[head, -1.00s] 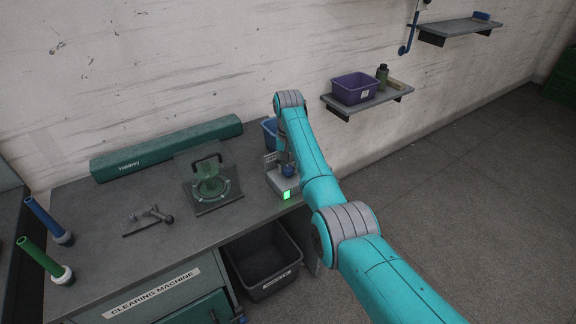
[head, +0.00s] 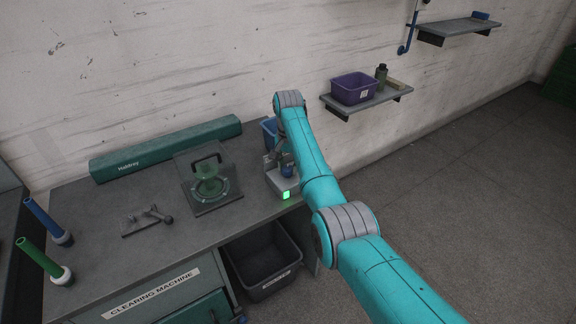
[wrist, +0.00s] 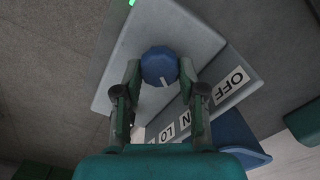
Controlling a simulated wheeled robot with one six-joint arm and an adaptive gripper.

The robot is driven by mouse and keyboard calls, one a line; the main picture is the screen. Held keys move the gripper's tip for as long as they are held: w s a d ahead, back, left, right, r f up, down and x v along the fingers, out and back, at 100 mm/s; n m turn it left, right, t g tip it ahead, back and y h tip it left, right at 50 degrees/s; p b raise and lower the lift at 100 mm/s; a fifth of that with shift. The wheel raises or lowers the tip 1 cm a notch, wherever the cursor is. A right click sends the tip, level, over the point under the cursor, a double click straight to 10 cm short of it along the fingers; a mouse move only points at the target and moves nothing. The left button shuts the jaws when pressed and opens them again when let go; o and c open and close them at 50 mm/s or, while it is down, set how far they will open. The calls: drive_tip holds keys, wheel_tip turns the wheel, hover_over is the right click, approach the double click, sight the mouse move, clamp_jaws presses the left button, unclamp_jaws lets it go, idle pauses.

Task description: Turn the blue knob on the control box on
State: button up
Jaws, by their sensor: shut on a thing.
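The blue knob (wrist: 160,66) sits on the light grey control box (wrist: 120,85) in the wrist view. My gripper (wrist: 160,72) is shut on the knob, one finger on each side. The knob's white mark points down and slightly right in that view, toward the row of labels. An OFF label (wrist: 229,85) shows at the right; other labels lower down are partly hidden by a finger. In the head view the control box (head: 281,184) stands at the bench's right end, with a lit green lamp (head: 286,195) on its front. My arm partly hides the box and knob there.
A blue bin (head: 269,129) stands just behind the box. A clear-covered fixture (head: 210,185) is to its left on the bench (head: 180,240). A black bin (head: 265,265) is below. A wall shelf (head: 366,101) holds a purple bin.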

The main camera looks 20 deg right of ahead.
sight(288, 167)
drive_tip(key=o, duration=1.1)
drive_tip(key=shift+o, duration=0.2)
drive_tip(key=shift+r, duration=0.1)
wheel_tip(288, 167, up, 12)
